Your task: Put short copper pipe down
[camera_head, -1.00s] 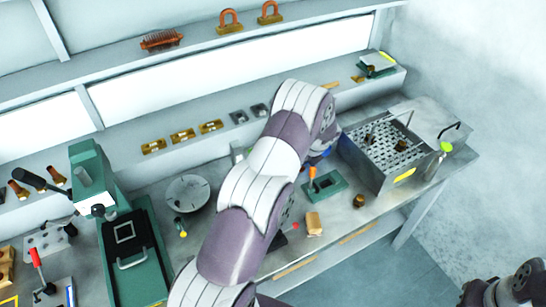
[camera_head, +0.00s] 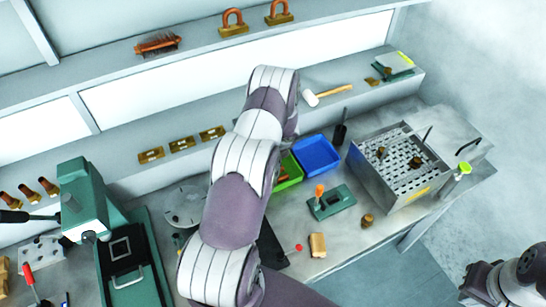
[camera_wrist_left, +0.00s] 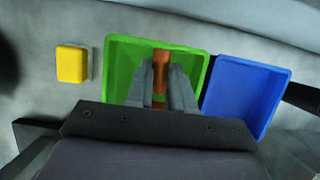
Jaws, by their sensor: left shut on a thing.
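The short copper pipe (camera_wrist_left: 161,62) is an orange-brown upright strip between the fingers of my left gripper (camera_wrist_left: 162,78) in the left wrist view. The gripper is shut on it, over the open green bin (camera_wrist_left: 120,55). I cannot tell whether the pipe touches the bin's floor. In the head view my left arm hides its gripper and part of the green bin (camera_head: 292,167). My right gripper (camera_head: 528,268) is at the bottom right corner, partly cut off, away from the bench; its jaw opening is unclear.
A blue bin (camera_head: 317,155) stands right beside the green bin. A green fixture with an orange handle (camera_head: 331,201), a wooden block (camera_head: 318,245) and a perforated metal basin (camera_head: 395,175) stand further right. A yellow block (camera_wrist_left: 71,64) is left of the green bin.

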